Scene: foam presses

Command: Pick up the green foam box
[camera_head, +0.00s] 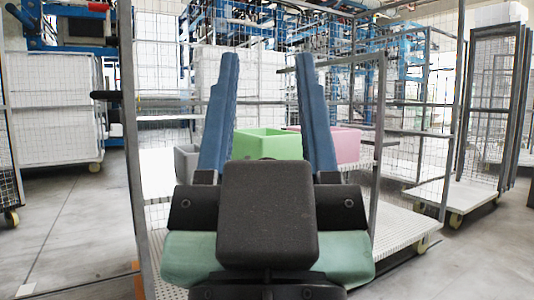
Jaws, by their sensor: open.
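The green foam box (267,144) is an open-topped, light green box. It shows in the head view between my gripper's two blue fingers, beyond them, on the cart's deck. My gripper (271,62) is open, with its long blue fingers pointing up and forward and nothing between them that they hold. The dark gripper body hides what lies below the box, and the left finger covers the box's left edge. I cannot tell how far the fingertips are from the box.
A pink box (345,144) stands right of the green box and a grey box (187,163) left of it. A wire-mesh cage cart (405,226) surrounds them, with a metal post (131,130) at left. More carts stand at right. Bare floor (70,220) lies at left.

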